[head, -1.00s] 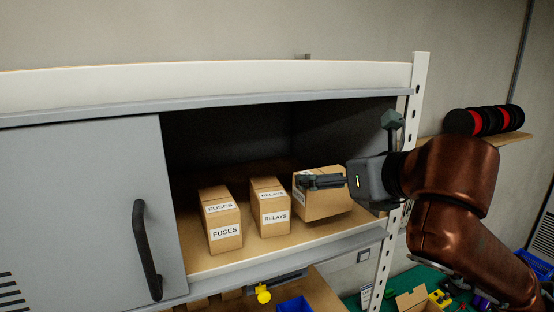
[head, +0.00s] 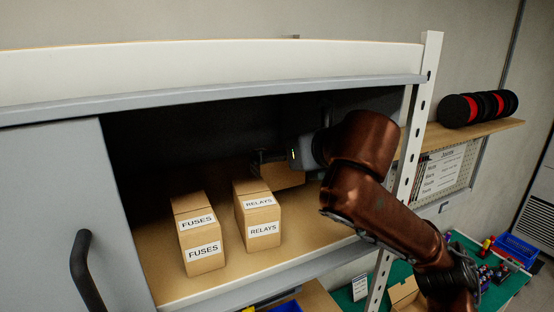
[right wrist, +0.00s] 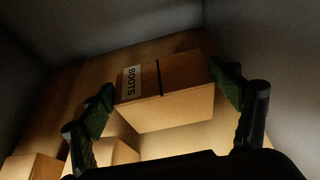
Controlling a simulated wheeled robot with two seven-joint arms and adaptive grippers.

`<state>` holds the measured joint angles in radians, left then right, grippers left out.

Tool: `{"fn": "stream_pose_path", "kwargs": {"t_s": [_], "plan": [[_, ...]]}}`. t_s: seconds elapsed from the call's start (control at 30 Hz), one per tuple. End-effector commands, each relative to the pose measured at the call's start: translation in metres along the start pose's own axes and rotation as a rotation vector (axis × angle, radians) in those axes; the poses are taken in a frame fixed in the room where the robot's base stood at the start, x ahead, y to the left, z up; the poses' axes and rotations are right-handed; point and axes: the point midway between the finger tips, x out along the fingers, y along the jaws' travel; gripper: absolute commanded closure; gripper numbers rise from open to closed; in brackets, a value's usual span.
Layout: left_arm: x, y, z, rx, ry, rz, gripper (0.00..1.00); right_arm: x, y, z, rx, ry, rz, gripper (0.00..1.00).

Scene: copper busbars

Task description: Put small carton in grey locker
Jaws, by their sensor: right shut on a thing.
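The small carton (head: 284,178) is brown cardboard and is inside the grey locker (head: 45,190), toward the back right. My right gripper (head: 268,161) reaches in from the right and is shut on it. In the right wrist view the carton (right wrist: 180,105) sits between the two green-padded fingers (right wrist: 166,100), tilted in the picture, with a label reading BOOTS. The head view hides part of it behind the gripper and shadow. I cannot tell whether it touches the locker floor (head: 160,275). My left gripper is not in view.
A FUSES carton (head: 202,250) and a RELAYS carton (head: 262,228) stand at the left and middle of the locker floor. The locker's right post (head: 417,130) is close to my right arm. A door handle (head: 84,270) projects at the left. Below is a green table (head: 345,298).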

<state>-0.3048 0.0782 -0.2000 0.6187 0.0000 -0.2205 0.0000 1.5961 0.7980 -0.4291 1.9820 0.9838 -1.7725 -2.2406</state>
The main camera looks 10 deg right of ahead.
Motion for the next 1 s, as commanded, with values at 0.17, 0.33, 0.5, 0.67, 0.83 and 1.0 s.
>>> {"fn": "stream_pose_path", "kwargs": {"t_s": [0.17, 0.33, 0.5, 0.67, 0.83, 1.0], "plan": [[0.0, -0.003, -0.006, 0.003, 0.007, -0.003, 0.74, 0.009, 0.001, -0.02, 0.001, -0.002, 0.003, 0.53], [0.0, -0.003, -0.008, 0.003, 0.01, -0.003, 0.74, 0.009, 0.002, -0.019, 0.001, -0.002, 0.003, 0.53], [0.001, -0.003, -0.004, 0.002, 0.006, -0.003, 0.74, 0.01, 0.0, -0.023, 0.001, -0.001, 0.001, 0.53], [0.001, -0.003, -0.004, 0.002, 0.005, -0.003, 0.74, 0.01, -0.001, -0.023, 0.002, 0.001, 0.0, 0.06], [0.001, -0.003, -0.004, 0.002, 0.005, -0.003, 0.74, 0.01, -0.001, -0.023, 0.002, 0.001, -0.001, 0.0], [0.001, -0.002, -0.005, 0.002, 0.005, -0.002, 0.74, 0.01, -0.001, -0.023, 0.002, 0.001, -0.001, 0.0]]}}
